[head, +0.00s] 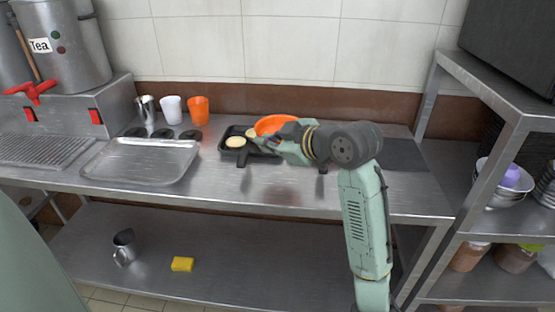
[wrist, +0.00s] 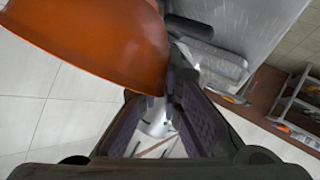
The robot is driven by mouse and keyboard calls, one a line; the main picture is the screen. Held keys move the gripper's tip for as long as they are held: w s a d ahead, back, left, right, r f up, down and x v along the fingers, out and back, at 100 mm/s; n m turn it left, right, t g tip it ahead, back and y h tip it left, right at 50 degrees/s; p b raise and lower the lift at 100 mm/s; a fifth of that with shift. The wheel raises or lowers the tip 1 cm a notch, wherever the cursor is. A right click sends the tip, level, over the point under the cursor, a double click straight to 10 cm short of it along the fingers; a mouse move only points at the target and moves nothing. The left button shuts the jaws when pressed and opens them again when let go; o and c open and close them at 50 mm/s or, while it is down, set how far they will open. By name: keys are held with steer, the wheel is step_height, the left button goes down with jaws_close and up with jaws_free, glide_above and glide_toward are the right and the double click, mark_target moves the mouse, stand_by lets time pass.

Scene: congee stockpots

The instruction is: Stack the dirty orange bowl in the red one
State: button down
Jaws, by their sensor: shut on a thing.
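The orange bowl (head: 274,122) is partly hidden behind my gripper (head: 268,143) at the back middle of the steel counter in the head view. In the wrist view the bowl (wrist: 95,40) fills the upper left, tilted, with its smooth outer side showing. My gripper (wrist: 168,98) is shut on the edge of the bowl. The inside of the bowl is hidden, so I cannot see any dirt on it. I cannot make out a separate red bowl in either view.
A black pan (head: 229,148) with pale round pieces sits beside my gripper. The counter's front is clear.

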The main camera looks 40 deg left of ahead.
step_height(320, 180, down, 7)
steer(key=shift+p, duration=0.55)
steer(key=c, duration=1.8)
jaws_free()
steer(key=shift+d, duration=0.1)
steer(key=b+v, duration=0.2)
steer(key=v, duration=0.8)
steer(key=shift+d+r, duration=0.1)
steer(key=shift+d, duration=0.05)
steer(key=shift+s+d+r+b, duration=0.15)
steer(key=shift+d+r+b, duration=0.2)
steer(key=shift+d, duration=0.3)
